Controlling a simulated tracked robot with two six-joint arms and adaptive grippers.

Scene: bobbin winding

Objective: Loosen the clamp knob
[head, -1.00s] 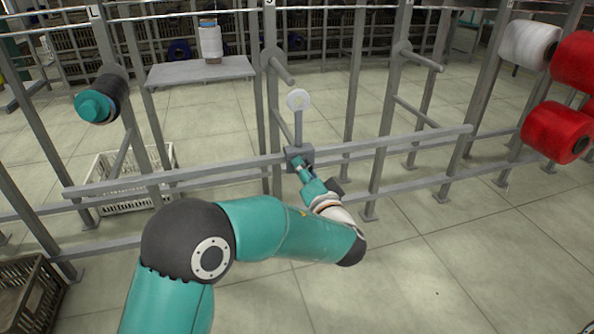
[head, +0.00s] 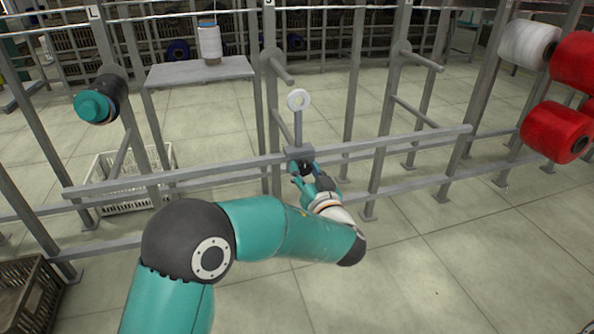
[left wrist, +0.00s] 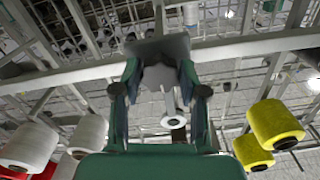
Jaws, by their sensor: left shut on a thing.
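The clamp (head: 296,153) is a grey block on the long horizontal rail, with a post rising from it to a white ring guide (head: 298,100). The dark clamp knob is on its near side, mostly hidden by my fingers. My left gripper (head: 303,174) reaches it from below and in front, its fingers on either side of the knob, shut on it. In the left wrist view, my left gripper's fingers (left wrist: 160,78) flank the knob just under the grey clamp block (left wrist: 158,48). The white ring (left wrist: 174,121) shows beyond, between the fingers. My right gripper is out of view.
The rail (head: 400,142) runs across several grey uprights. A bobbin with a teal cap (head: 95,106) is at left. Red spools (head: 556,132) and a white spool (head: 529,44) hang at right. A pale crate (head: 110,170) stands behind the rail. The floor at right is clear.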

